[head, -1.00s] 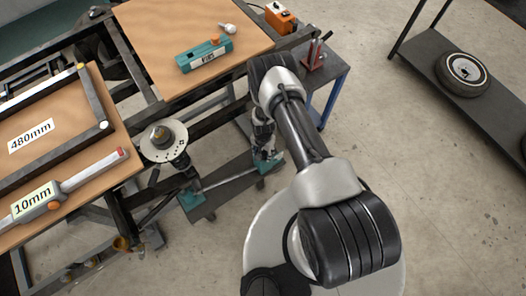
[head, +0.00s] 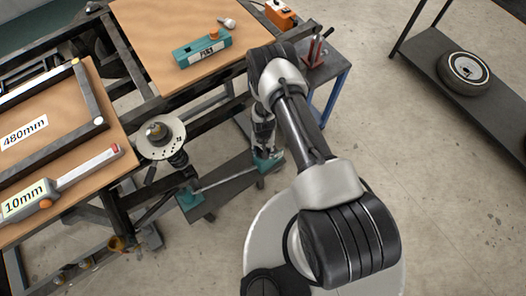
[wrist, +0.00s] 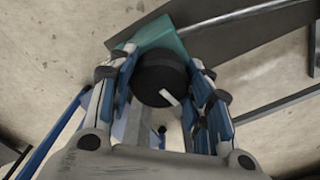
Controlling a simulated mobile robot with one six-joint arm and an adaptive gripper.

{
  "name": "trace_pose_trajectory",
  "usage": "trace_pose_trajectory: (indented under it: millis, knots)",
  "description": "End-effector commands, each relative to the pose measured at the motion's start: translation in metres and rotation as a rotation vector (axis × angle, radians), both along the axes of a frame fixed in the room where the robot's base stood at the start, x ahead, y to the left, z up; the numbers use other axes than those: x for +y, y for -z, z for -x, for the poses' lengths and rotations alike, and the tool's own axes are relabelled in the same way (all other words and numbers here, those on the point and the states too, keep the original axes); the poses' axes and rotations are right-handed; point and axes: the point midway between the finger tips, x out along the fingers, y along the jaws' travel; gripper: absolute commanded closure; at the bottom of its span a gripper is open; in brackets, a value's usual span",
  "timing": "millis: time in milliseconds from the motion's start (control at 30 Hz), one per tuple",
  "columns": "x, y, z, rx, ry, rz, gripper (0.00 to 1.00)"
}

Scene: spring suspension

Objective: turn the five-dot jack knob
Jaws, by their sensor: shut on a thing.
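The jack knob (wrist: 158,76) is a dark round knob with a white pointer mark on its rim, in the upper middle of the wrist view. It sits against a teal block (wrist: 158,33), which also shows at the right end of a dark platform in the head view (head: 270,165). My gripper (wrist: 163,82) is shut on the knob, one finger on each side of it. In the head view my gripper (head: 264,151) reaches down to this block, and the knob cannot be made out there. No dots can be read on the knob.
A second teal block (head: 190,197) is at the platform's left end, joined by a thin rod (head: 225,180). A round hub plate (head: 161,138) stands left of my arm. Wooden-topped benches (head: 190,75) lie behind and left. The floor at right is clear up to a shelf with a wheel (head: 463,69).

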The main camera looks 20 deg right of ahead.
Motion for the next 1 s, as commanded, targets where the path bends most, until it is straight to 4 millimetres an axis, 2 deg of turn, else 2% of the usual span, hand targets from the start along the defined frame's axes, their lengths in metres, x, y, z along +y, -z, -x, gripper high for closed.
trace_pose_trajectory:
  millis: [1000]
  knots:
    - [-0.0006, 0.0019, -0.0005, -0.001, -0.966, 0.0, 0.78]
